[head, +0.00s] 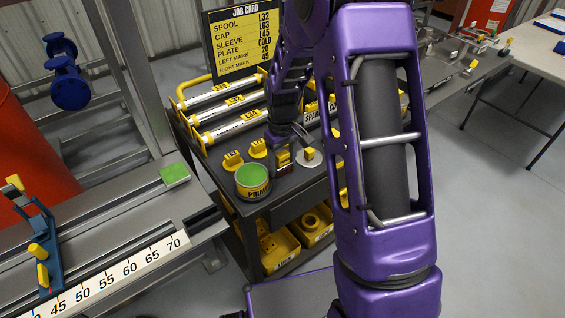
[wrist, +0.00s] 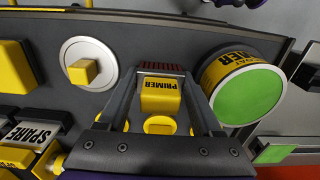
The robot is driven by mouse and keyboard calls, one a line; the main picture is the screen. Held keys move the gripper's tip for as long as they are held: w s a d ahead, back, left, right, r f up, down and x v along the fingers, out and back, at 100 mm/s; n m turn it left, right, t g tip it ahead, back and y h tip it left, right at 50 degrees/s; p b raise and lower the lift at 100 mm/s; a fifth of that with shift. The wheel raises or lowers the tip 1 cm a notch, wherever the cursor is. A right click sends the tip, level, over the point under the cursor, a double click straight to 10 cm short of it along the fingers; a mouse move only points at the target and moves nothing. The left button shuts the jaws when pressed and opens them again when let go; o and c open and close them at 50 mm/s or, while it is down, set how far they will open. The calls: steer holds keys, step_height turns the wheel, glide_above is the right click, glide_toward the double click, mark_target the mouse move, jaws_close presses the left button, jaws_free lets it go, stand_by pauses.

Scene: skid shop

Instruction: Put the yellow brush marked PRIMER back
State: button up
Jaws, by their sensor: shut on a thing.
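The yellow brush marked PRIMER (wrist: 160,97) is between the fingers of my gripper (wrist: 162,80) in the wrist view, with its dark reddish bristle end pointing away from the palm. My gripper is shut on it. In the head view the brush (head: 283,158) shows small at the end of my arm, over the black cart top, partly covered by my gripper. Beside it stands a round yellow pot with a green top, lettered PRIMER (head: 252,181). The pot (wrist: 247,90) is right of my gripper in the wrist view. I cannot tell whether the brush touches the cart top.
A round pale disc with a yellow knob (wrist: 82,68) is left of my gripper. Yellow tagged pieces (head: 233,160) and labelled tubes (head: 225,110) share the cart top (head: 290,190). Yellow bins (head: 280,250) sit below. A grey bench with a number scale (head: 120,268) is at left.

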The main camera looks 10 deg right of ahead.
mark_target(282, 153)
steer(key=o, duration=1)
steer(key=shift+o, duration=0.2)
step_height(282, 153, up, 12)
steer(key=shift+r+p, duration=0.15)
steer(key=shift+p, duration=0.8)
